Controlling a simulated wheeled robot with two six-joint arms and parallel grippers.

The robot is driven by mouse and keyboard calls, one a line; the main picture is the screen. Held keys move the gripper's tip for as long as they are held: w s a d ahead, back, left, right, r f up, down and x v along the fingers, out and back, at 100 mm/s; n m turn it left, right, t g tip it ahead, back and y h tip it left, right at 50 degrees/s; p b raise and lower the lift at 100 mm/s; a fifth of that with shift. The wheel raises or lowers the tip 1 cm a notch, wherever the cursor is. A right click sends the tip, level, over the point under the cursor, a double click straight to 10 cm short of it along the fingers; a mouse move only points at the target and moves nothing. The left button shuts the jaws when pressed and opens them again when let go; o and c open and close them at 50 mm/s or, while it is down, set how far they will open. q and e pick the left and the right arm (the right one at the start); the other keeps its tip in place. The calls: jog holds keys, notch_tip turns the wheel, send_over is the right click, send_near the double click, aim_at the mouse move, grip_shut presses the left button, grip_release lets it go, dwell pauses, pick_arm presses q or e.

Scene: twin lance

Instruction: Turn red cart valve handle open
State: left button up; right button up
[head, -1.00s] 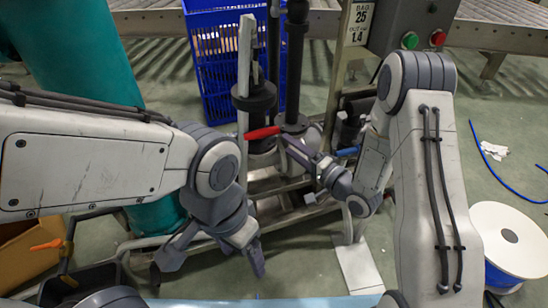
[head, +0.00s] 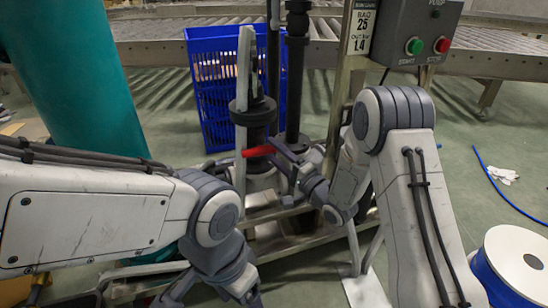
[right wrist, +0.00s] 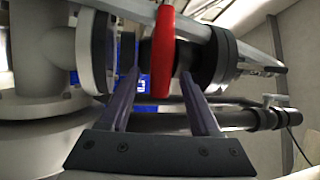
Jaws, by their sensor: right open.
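The red valve handle (head: 258,151) lies nearly level in the head view, beside dark pipe fittings on the cart (head: 290,240). My right gripper (head: 283,153) is at the handle's right end. In the right wrist view the red handle (right wrist: 163,50) stands upright in the picture, and its lower end shows between the two spread fingers of my right gripper (right wrist: 163,103). Whether a finger touches it I cannot tell. My left gripper (head: 207,300) hangs low at the bottom edge, away from the handle, its fingers apart and partly cut off.
A blue crate (head: 210,110) stands behind the cart. A grey control box (head: 418,32) with green and red buttons is on a post at upper right. A white spool (head: 515,258) and a blue hose (head: 500,190) lie on the floor at right. A roller conveyor (head: 150,50) crosses the back.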

jog(key=shift+w+a, duration=0.15)
grip_shut()
jog(key=shift+r+n+p, duration=0.35)
jog(key=shift+n+p, duration=0.05)
jog(key=shift+p, duration=0.4)
jog(key=r+n+g+h+p, duration=0.1)
jog(key=n+p, duration=0.2)
jog(key=p, duration=0.1)
jog(key=a+r+n+g+h+p, duration=0.1)
jog(key=n+p, duration=0.2)
jog(key=p, duration=0.2)
jog(key=r+n+g+h+p, duration=0.1)
jog(key=n+p, duration=0.2)
jog(key=p, duration=0.2)
jog(key=shift+s+a+n+h, duration=0.15)
jog(key=shift+s+n+h, duration=0.15)
jog(key=shift+n, duration=0.1)
jog(key=shift+s+a+r+n+h+p, duration=0.1)
jog(key=shift+a+n+h+p, duration=0.25)
jog(key=shift+n+h+p, duration=0.45)
jog(key=shift+s+a+n+h+p, duration=0.1)
jog(key=shift+a+n+h+p, duration=0.15)
jog(key=shift+n+h+p, duration=0.3)
jog(key=shift+s+a+n+h+p, duration=0.1)
jog(key=shift+a+n+h+p, duration=0.2)
jog(key=shift+n, duration=0.45)
